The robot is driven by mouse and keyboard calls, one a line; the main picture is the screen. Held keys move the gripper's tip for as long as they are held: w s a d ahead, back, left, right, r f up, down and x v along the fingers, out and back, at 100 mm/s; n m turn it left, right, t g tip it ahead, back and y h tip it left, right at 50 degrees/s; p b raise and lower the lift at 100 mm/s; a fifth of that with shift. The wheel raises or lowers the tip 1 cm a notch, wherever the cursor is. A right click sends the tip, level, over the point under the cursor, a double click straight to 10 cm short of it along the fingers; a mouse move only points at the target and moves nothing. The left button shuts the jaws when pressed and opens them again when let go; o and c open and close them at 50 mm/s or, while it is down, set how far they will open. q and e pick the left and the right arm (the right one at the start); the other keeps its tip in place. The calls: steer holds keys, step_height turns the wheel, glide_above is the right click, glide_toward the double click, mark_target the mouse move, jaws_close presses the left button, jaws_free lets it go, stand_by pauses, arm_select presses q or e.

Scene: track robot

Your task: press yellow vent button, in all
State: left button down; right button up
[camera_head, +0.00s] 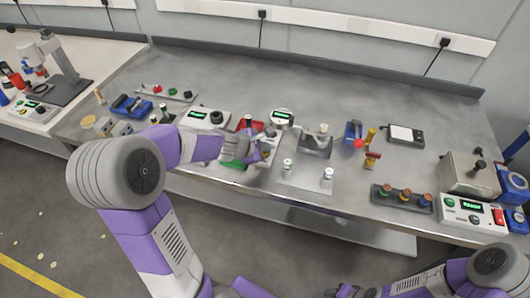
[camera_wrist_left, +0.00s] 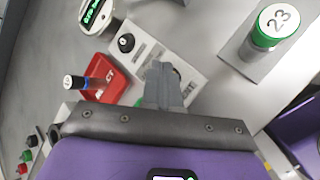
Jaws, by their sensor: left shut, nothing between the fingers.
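I cannot make out a yellow vent button in either view. My left gripper (camera_head: 262,152) is shut and empty, low over the middle of the steel bench. In the left wrist view its closed fingers (camera_wrist_left: 163,88) point at a white labelled panel (camera_wrist_left: 150,52) and cover part of it. A dark round part shows beside the fingertips; its colour is unclear. A black knob (camera_wrist_left: 126,42) stands on the panel's far end. My right gripper (camera_head: 350,290) shows only as dark parts at the bottom edge of the head view.
A red tray (camera_wrist_left: 104,80) with a vial lies beside the panel, near a round gauge (camera_head: 281,117). Capped vials (camera_head: 327,178) stand on a plate to the right. A dark box with several coloured knobs (camera_head: 402,197) sits farther right. Bench space behind is clear.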

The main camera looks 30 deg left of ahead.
arm_select(q)
steer(key=shift+f, duration=0.25)
steer(key=shift+r, duration=0.1)
stand_by(0.3)
steer(key=shift+r+p, duration=0.6)
steer(key=shift+r, duration=0.15)
step_height(320, 180, up, 5)
steer(key=p, duration=0.5)
steer(key=shift+s+f, duration=0.1)
stand_by(0.6)
